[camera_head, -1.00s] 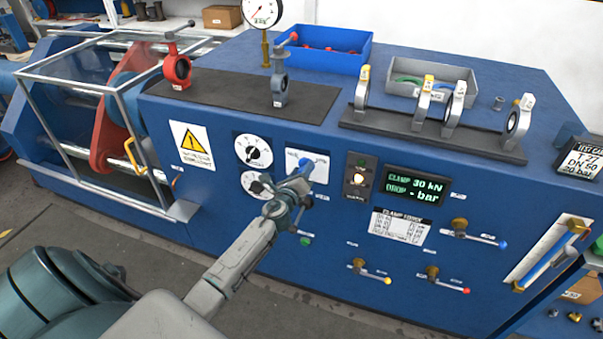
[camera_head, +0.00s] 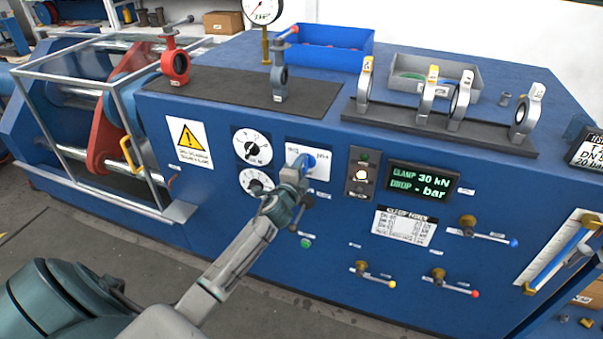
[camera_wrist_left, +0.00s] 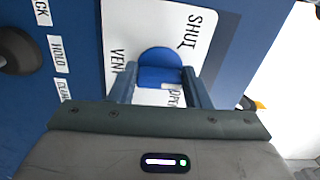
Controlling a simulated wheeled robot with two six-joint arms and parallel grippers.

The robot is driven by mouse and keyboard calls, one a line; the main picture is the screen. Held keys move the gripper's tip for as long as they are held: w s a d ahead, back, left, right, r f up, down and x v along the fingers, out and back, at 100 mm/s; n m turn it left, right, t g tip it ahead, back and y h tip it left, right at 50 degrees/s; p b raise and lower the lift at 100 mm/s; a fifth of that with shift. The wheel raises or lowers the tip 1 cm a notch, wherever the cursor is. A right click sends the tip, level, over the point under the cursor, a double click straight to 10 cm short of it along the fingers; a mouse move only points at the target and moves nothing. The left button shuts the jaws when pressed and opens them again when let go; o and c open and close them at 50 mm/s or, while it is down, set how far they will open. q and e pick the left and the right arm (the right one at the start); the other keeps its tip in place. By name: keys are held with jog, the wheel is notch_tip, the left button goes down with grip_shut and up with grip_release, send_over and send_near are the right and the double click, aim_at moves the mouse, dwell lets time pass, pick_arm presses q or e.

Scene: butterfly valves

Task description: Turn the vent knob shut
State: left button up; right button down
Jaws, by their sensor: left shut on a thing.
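The blue vent knob (camera_head: 302,162) sits on a white label plate (camera_head: 320,168) on the front of the blue bench. In the left wrist view the knob (camera_wrist_left: 160,67) lies between the two fingers, and the plate (camera_wrist_left: 200,52) shows the words VENT and SHUT, with another word partly hidden. My left gripper (camera_head: 298,170) reaches the panel from below and is shut on the knob; it also shows in the left wrist view (camera_wrist_left: 160,82). The fingers and wrist hide part of the knob and plate. My right gripper is not in view.
Two dials (camera_head: 252,147) sit left of the knob. A switch plate (camera_head: 361,174) and the display (camera_head: 422,181) reading CLAMP 30 kN are to its right. Several lever valves (camera_head: 468,228) stick out lower right. A green button (camera_head: 306,243) is below the wrist.

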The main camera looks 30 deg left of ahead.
pick_arm(q)
jog(key=n+b, duration=0.2)
jog(key=n, duration=0.1)
jog(key=n+b, duration=0.3)
jog(key=n, duration=0.1)
jog(key=n+b, duration=0.2)
jog(key=n, duration=0.2)
jog(key=shift+d+f+b, duration=0.15)
jog(key=shift+f+b, duration=0.15)
jog(key=shift+f, duration=0.05)
jog(key=shift+n, duration=0.3)
jog(key=o, duration=1)
